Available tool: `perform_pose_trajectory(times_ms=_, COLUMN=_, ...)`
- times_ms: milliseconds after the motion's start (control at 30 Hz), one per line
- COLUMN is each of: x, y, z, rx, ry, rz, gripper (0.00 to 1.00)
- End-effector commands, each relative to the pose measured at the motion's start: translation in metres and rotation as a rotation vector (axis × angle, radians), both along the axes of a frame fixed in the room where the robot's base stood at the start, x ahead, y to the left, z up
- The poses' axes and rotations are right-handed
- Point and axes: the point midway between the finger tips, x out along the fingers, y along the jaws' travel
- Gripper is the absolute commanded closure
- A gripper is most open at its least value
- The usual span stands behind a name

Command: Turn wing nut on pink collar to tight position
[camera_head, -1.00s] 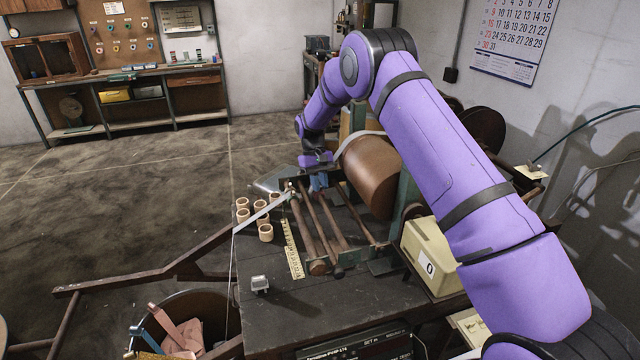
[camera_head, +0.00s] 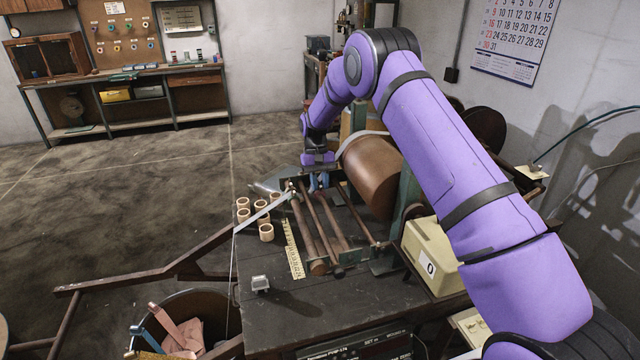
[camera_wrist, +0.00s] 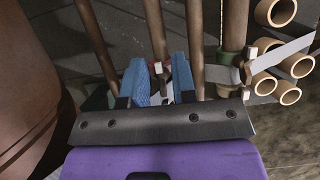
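My gripper (camera_wrist: 159,70) points away from the camera in the wrist view, with its two blue fingers apart. A small pale wing nut (camera_wrist: 158,68) shows between the fingers, on a brown rod. A small reddish-pink patch beside it looks like the pink collar (camera_wrist: 167,68); most of it is hidden. I cannot tell whether either finger touches the nut. In the head view my gripper (camera_head: 319,182) is low over the rods of the winding machine, left of the big brown roll (camera_head: 372,178). The collar and nut are too small to make out there.
Another pale wing nut (camera_wrist: 247,72) sits on the rod to the right, beside the pale tape strip (camera_wrist: 285,50). Several cardboard cores (camera_head: 266,232) and a yellow ruler (camera_head: 293,250) lie on the dark bench (camera_head: 330,310). A cream box (camera_head: 430,255) stands at right.

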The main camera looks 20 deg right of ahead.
Motion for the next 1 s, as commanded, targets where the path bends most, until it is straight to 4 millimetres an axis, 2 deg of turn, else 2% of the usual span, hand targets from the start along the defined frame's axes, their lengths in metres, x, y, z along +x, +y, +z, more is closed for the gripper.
perform_pose_trajectory(times_ms=333, x=0.0, y=0.0, z=0.005, rx=0.0, ry=0.0, rz=0.001, gripper=0.75)
perform_pose_trajectory(times_ms=567, x=0.001, y=0.0, z=0.036, rx=0.0, ry=-0.002, rz=0.0, gripper=0.75)
perform_pose_trajectory(times_ms=767, x=-0.029, y=0.0, z=0.038, rx=-0.001, ry=0.001, rz=0.0, gripper=0.75)
perform_pose_trajectory(times_ms=1000, x=-0.071, y=0.0, z=0.043, rx=0.0, ry=0.002, rz=0.0, gripper=0.75)
